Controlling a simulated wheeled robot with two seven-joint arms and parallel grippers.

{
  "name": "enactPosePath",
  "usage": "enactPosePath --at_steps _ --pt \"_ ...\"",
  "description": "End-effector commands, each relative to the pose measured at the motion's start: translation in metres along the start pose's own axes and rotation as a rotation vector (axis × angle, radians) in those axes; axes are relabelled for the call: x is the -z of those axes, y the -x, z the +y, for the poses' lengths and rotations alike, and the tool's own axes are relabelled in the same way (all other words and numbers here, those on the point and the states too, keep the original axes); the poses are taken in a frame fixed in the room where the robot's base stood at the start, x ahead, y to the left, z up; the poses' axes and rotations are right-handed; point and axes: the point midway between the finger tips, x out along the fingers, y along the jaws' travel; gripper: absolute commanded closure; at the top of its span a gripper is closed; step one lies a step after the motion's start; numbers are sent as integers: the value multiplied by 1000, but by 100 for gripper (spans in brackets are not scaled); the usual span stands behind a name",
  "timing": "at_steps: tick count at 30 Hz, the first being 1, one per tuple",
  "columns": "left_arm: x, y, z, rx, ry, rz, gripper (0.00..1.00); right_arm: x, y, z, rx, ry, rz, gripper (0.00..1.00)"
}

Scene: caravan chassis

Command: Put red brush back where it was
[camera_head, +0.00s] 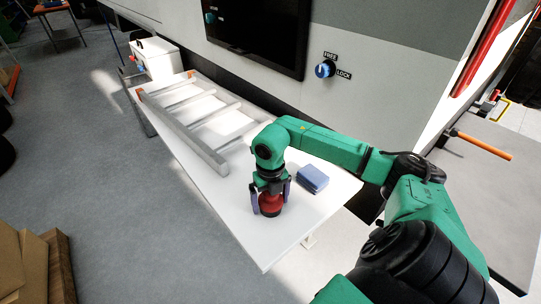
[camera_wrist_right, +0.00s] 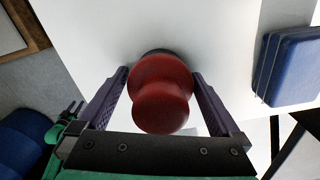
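The red brush (camera_head: 269,203) stands upright on the white table (camera_head: 240,222), near its front end. In the right wrist view the brush (camera_wrist_right: 162,92) shows its rounded red handle, with a dark base partly hidden behind it. My right gripper (camera_head: 270,205) points down over the brush, with one purple finger on each side. In the wrist view the fingers of this gripper (camera_wrist_right: 160,75) are wide apart, and narrow gaps seem to show beside the handle.
A folded blue cloth or sponge-like block (camera_head: 313,179) lies right of the brush. A ladder (camera_head: 190,122) lies along the table, with a white box (camera_head: 157,58) beyond it. The caravan wall (camera_head: 400,85) rises behind the table.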

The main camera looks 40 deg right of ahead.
Motion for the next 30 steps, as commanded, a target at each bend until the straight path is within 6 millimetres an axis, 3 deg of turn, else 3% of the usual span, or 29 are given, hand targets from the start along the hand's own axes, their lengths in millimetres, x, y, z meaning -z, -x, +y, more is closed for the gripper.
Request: enactPosePath --at_steps 3,8,19,24,30 --pt "0 5 0 0 0 0 50 0 6 0 0 0 0 0" --pt "0 -7 -1 1 1 0 50 -1 23 0 -1 1 -6 0" --pt "-2 -21 -1 2 1 0 50 -1 111 1 -3 0 -5 0" --pt "-2 -21 -1 2 1 0 50 0 123 0 -1 1 -1 0" --pt "-2 -21 -1 2 1 0 50 0 123 0 -1 0 0 0"
